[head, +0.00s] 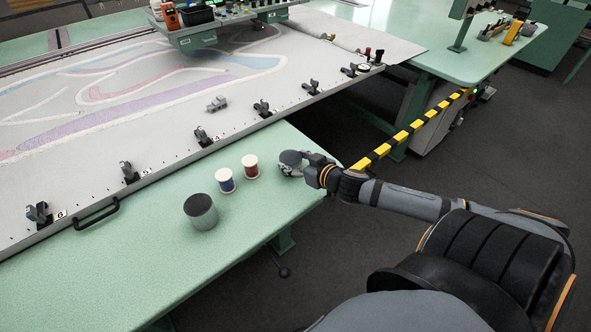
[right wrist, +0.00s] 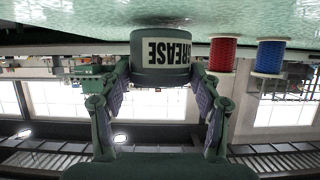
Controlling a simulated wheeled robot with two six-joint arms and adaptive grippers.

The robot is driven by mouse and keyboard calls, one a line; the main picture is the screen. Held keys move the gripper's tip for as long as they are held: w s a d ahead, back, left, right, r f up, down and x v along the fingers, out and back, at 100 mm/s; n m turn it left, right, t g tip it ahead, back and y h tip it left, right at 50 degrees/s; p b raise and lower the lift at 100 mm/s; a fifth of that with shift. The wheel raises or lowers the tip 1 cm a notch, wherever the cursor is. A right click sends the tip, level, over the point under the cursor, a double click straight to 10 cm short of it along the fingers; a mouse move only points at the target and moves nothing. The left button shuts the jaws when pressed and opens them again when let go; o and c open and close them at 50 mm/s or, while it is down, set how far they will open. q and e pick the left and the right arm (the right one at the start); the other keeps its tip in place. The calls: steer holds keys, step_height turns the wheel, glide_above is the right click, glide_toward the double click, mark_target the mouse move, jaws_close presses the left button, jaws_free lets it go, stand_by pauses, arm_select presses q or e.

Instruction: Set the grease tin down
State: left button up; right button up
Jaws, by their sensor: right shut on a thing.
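The grease tin is a small grey tin with a dark lid (head: 290,157), at the right end of the green table (head: 130,250). In the right wrist view the grease tin (right wrist: 165,50) appears upside down with its white label towards me. My right gripper (head: 300,166) has its fingers shut on the tin from both sides; they also show in the right wrist view (right wrist: 163,76). The tin is upright at or just above the table top; I cannot tell whether its base touches. My left gripper is out of view.
A blue thread spool (head: 225,181) and a red thread spool (head: 250,167) stand left of the tin. A grey cylindrical container (head: 201,212) stands nearer the front. The frame rail with clamps (head: 203,137) borders the table behind. The table's left part is clear.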

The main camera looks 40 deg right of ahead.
mark_target(295, 161)
steer(key=shift+f, duration=0.4)
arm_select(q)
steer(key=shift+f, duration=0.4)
arm_select(e)
steer(key=shift+f, duration=0.1)
steer(key=o, duration=1.3)
steer(key=shift+c, duration=0.2)
steer(key=shift+r+p, duration=0.25)
steer(key=shift+p, duration=0.05)
steer(key=p+v, duration=0.2)
steer(key=p, duration=0.1)
steer(key=p+v, duration=0.2)
steer(key=p, duration=0.2)
steer(key=shift+s+r, duration=0.1)
steer(key=shift+r, duration=0.35)
steer(key=p+v, duration=0.4)
steer(key=p, duration=0.1)
steer(key=p+v, duration=0.2)
steer(key=shift+s+f, duration=0.1)
steer(key=shift+f, duration=0.25)
arm_select(q)
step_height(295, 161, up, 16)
steer(key=p, duration=0.1)
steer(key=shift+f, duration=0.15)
arm_select(e)
steer(key=shift+s+r, duration=0.1)
steer(key=shift+s, duration=0.65)
